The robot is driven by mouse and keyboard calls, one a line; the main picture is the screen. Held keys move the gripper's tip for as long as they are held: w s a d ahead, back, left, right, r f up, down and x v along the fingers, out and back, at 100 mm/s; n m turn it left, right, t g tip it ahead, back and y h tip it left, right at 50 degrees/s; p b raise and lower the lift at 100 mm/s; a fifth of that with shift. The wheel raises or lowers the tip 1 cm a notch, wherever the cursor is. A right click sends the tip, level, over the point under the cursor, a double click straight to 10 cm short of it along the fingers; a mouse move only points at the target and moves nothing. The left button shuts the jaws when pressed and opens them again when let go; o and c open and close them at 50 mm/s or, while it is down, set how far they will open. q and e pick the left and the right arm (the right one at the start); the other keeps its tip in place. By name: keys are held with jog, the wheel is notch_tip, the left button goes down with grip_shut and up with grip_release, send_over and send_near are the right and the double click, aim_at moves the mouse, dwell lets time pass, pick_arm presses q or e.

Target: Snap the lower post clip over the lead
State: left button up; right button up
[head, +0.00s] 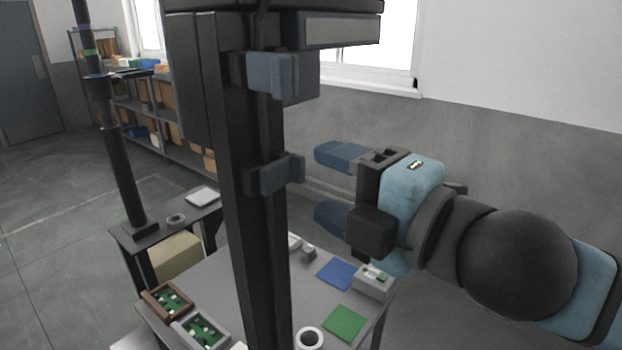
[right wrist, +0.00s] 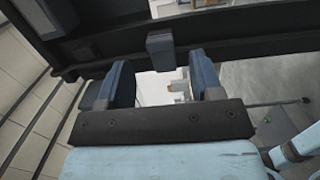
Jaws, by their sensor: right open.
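A black upright post (head: 232,160) stands in the middle of the head view. An upper blue-grey clip (head: 270,74) and the lower post clip (head: 281,175) sit on its right side. A dark strand, seemingly the lead (head: 262,120), runs down the post between them; whether the lower clip is closed over it I cannot tell. My right gripper (head: 326,186) is open and empty, to the right of the lower clip and apart from it. In the right wrist view, a blue-grey clip (right wrist: 160,52) shows on the dark post beyond and between the fingers (right wrist: 162,82). My left gripper is out of view.
A grey table (head: 262,285) below holds green boards in trays (head: 203,331), a blue square (head: 336,273), a green square (head: 344,323), a white ring (head: 309,338) and a small grey box (head: 373,283). Another dark column (head: 122,180) and shelves (head: 160,110) stand at left. A wall is behind.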

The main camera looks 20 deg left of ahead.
jog(key=b+v, duration=0.4)
jog(key=v, duration=0.6)
jog(key=shift+b, duration=0.3)
